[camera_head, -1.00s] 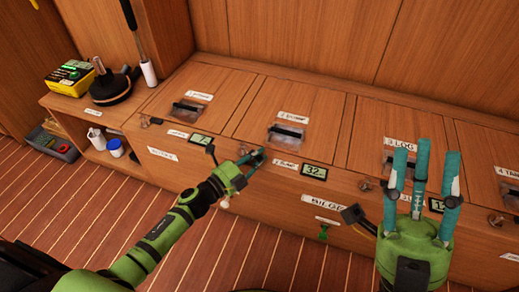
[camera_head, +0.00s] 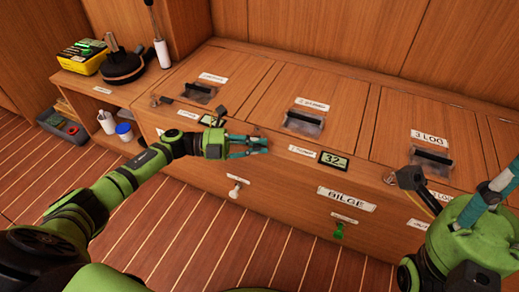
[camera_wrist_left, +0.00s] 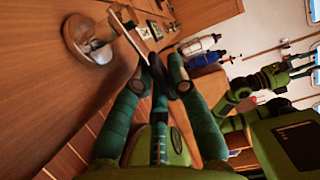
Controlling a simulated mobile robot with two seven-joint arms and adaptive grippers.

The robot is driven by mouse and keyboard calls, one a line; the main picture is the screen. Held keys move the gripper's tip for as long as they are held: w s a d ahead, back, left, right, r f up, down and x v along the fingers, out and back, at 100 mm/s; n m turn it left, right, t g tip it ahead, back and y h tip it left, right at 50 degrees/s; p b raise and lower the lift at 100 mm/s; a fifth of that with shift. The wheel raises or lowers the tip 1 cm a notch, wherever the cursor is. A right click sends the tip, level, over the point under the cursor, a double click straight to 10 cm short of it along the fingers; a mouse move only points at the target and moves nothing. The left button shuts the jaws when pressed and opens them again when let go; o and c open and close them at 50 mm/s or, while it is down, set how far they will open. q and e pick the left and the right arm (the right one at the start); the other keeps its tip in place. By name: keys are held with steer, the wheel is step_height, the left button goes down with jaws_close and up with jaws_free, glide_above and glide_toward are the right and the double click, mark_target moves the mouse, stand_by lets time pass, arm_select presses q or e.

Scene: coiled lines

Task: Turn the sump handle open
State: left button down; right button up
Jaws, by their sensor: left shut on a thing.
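My left gripper (camera_head: 258,146) is at the front edge of the locker bench, left of the small label for lid 2 (camera_head: 300,151). In the left wrist view its teal fingers (camera_wrist_left: 163,74) are closed together around the end of a thin lever, the sump handle (camera_wrist_left: 124,27). The lever reaches out from a round metal base (camera_wrist_left: 88,40) fixed to the wood. In the head view the fingers hide most of this handle. My right gripper (camera_head: 497,188) is raised at the right, empty, fingers apart and partly cut off.
A display reading 32 (camera_head: 334,160) is right of the left gripper. Lids with clear-framed dark handles (camera_head: 305,121) cover the bench top. A shelf with bottles (camera_head: 107,122) stands left.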

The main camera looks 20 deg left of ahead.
stand_by(0.4)
arm_select(q)
steer(key=c, duration=1.2)
jaws_free()
steer(key=v, duration=1.2)
steer(key=shift+a, duration=0.1)
